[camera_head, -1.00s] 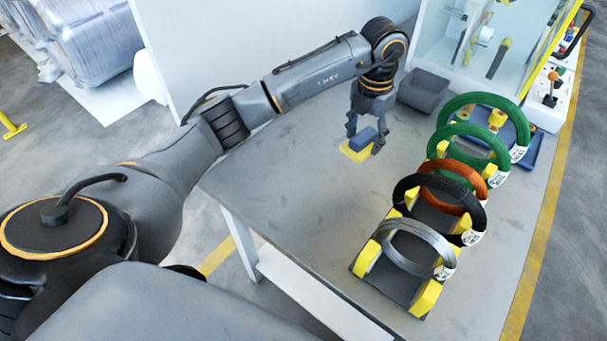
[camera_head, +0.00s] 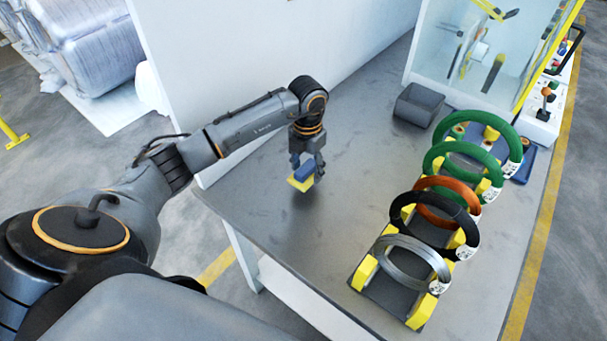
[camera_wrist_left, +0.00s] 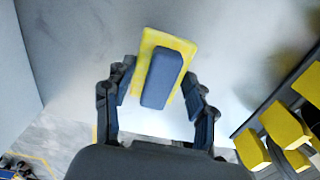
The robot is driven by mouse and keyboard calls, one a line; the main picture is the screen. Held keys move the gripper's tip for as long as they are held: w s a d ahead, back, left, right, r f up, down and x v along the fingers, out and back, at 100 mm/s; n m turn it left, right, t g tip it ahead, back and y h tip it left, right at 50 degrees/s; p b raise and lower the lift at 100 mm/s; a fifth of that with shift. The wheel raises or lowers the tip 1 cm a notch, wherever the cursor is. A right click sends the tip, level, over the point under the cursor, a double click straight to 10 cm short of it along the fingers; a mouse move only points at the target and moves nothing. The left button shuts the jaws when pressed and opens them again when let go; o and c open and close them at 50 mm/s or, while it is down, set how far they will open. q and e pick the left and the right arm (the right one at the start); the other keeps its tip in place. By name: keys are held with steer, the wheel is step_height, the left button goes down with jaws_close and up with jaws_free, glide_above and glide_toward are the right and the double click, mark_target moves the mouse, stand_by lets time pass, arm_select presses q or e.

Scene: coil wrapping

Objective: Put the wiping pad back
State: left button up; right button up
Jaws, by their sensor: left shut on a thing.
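The wiping pad (camera_head: 300,184) has a yellow base and a blue block handle. My left gripper (camera_head: 307,167) is shut on its blue handle, over the left part of the grey table. The left wrist view shows the pad (camera_wrist_left: 187,50) from above, with its blue handle between the two fingers of the left gripper (camera_wrist_left: 160,85). From the head view I cannot tell how far the pad is above the table top. My right gripper is not in view.
A rack (camera_head: 385,292) with yellow supports holds several coils, grey, black, orange and green (camera_head: 490,116), along the right side of the table (camera_head: 330,255). A glass-walled machine (camera_head: 470,55) stands behind. The table's middle is clear.

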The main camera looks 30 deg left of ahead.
mark_target(304, 177)
arm_select(q)
steer(key=shift+s+a+f, duration=0.1)
steer(key=shift+a+f, duration=0.1)
steer(key=shift+f, duration=0.05)
step_height(304, 177, down, 3)
steer(key=shift+s+a+f, duration=0.1)
steer(key=shift+a+f, duration=0.05)
steer(key=shift+f, duration=0.1)
steer(key=shift+f, duration=0.1)
steer(key=o, duration=0.9)
steer(key=shift+o, duration=1.1)
